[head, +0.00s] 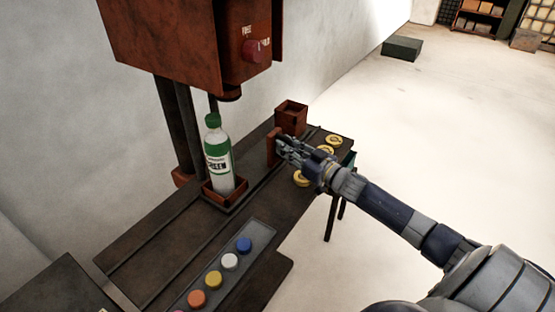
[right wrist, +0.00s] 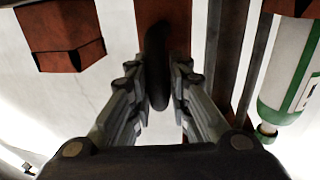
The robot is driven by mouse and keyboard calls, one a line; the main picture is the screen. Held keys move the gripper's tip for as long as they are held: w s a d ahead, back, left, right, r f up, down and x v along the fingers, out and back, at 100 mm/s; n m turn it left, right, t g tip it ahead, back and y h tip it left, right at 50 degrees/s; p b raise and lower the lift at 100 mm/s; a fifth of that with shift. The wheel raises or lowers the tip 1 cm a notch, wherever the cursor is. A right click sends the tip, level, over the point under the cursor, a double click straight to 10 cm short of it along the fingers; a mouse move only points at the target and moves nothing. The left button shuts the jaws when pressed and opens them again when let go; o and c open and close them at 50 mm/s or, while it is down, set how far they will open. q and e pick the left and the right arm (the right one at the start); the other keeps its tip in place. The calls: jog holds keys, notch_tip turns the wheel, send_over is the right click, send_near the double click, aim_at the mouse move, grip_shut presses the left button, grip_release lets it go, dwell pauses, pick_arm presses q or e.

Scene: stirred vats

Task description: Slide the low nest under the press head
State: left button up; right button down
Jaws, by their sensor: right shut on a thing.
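The low red-brown nest (head: 224,198) sits on the dark rails of the bench and holds an upright bottle (head: 219,160) with a green cap and a "GREEN" label. The press head (head: 229,95) hangs from the large red-brown housing just above the bottle; whether it is exactly over it I cannot tell. My right gripper (head: 283,148) is shut on a dark handle (right wrist: 157,70) in front of an upright red-brown plate (head: 273,147), right of the bottle. How this plate joins the nest is not clear. The bottle (right wrist: 292,75) also shows in the right wrist view. My left gripper is out of view.
A taller red-brown nest (head: 291,117) stands behind the plate. Yellow round pieces (head: 334,140) lie near the bench's right end. A tray (head: 262,232) with several coloured buttons lies at the front. The press column (head: 172,130) stands behind the bottle.

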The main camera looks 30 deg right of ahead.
jog(key=w+d+b, duration=0.2)
jog(key=d, duration=0.4)
jog(key=shift+w+r, duration=0.2)
jog(key=shift+r, duration=0.1)
jog(key=shift+d+r, duration=0.1)
jog(key=shift+d, duration=0.1)
jog(key=c, duration=1.6)
grip_release()
jog(key=shift+w+d, duration=0.1)
jog(key=s, duration=0.4)
jog(key=s+d, duration=0.1)
jog(key=s, duration=0.3)
jog(key=s+d+f, duration=0.1)
jog(key=s, duration=0.3)
